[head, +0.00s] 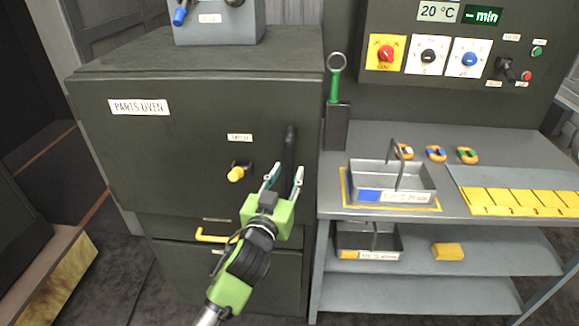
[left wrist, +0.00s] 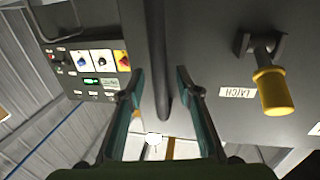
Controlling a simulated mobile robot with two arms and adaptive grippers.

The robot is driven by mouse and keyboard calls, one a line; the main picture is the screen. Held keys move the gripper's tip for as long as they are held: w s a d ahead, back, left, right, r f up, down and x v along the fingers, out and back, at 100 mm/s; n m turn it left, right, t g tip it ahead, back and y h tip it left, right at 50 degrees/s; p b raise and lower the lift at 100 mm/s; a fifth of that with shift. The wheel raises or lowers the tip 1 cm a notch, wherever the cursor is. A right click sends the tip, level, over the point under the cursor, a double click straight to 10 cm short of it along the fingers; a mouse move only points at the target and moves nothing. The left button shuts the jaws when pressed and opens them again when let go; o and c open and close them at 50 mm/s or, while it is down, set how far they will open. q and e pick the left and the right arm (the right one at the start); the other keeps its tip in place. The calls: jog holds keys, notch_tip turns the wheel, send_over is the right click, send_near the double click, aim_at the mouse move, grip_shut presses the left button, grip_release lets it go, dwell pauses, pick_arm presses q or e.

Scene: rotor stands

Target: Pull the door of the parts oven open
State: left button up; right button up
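The parts oven (head: 130,150) is a dark cabinet with a "PARTS OVEN" label, and its door looks closed. A black vertical bar handle (head: 290,145) is at the right of the door. It also shows in the left wrist view (left wrist: 157,50). A latch with a yellow knob (head: 236,174) is left of the handle and shows in the left wrist view (left wrist: 272,90). My left gripper (head: 284,173) is open at the handle's lower end. In the left wrist view the bar lies between its fingers, with gaps on both sides. My right gripper is out of view.
Below the door is a drawer with a yellow handle (head: 215,236). To the right stands a grey bench (head: 455,209) with a metal tray (head: 420,181), ring-shaped parts and a yellow scale strip (head: 520,202). A control panel (head: 455,85) with knobs is above it. A blue-grey box (head: 220,28) stands on the oven.

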pick_arm(q)
jog(key=shift+x, duration=1.3)
jog(key=shift+c, duration=0.4)
grip_shut()
